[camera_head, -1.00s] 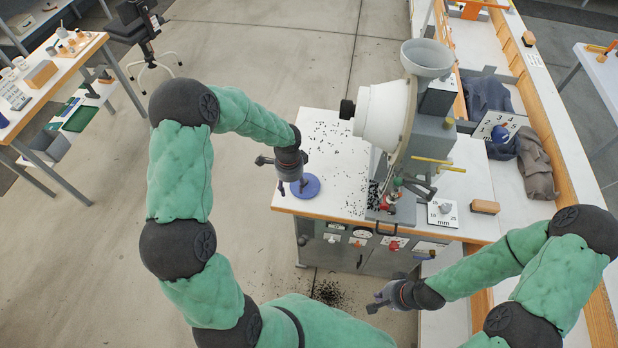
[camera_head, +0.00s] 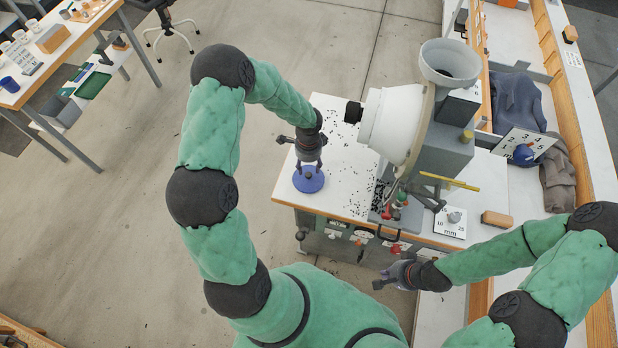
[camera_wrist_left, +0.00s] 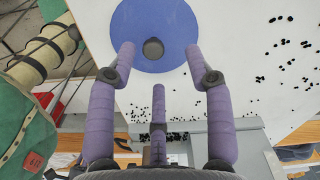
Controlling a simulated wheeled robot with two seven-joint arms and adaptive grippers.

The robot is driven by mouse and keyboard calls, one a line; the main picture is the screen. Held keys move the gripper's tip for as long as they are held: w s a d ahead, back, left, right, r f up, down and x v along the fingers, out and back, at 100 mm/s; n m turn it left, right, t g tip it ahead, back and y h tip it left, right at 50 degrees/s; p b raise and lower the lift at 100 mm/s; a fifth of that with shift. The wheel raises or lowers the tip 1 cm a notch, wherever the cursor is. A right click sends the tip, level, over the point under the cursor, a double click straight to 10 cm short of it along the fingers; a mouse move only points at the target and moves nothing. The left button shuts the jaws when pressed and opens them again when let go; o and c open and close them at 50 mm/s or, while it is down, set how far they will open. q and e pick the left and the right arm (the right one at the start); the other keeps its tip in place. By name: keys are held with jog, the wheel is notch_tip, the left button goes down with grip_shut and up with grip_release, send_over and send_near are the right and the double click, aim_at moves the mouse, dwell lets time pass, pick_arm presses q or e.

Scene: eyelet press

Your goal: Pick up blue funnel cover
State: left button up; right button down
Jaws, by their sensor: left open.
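The blue funnel cover (camera_head: 307,182) is a round blue disc lying flat on the white bench top near its left front corner. My left gripper (camera_head: 309,168) is just above it, pointing down. In the left wrist view, the cover (camera_wrist_left: 175,22) has a dark round knob (camera_wrist_left: 153,48) in its middle. The purple fingers of my left gripper (camera_wrist_left: 160,58) are spread open, with two tips on either side of the knob; contact is not clear. My right gripper (camera_head: 385,278) is in front of the bench, and I cannot tell its opening.
The press with its grey funnel (camera_head: 450,62) and white drum (camera_head: 392,122) stands to the right of the cover. Small black bits are scattered on the bench top (camera_head: 335,195). A brown block (camera_head: 497,219) and a white gauge plate (camera_head: 450,222) lie at the right.

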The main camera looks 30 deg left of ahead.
aim_at(308, 174)
pick_arm(q)
jog(key=f, duration=0.4)
jog(key=shift+s+d+f, duration=0.2)
jog(key=shift+s+f, duration=0.1)
jog(key=shift+s, duration=0.1)
jog(key=shift+f, duration=0.35)
grip_shut()
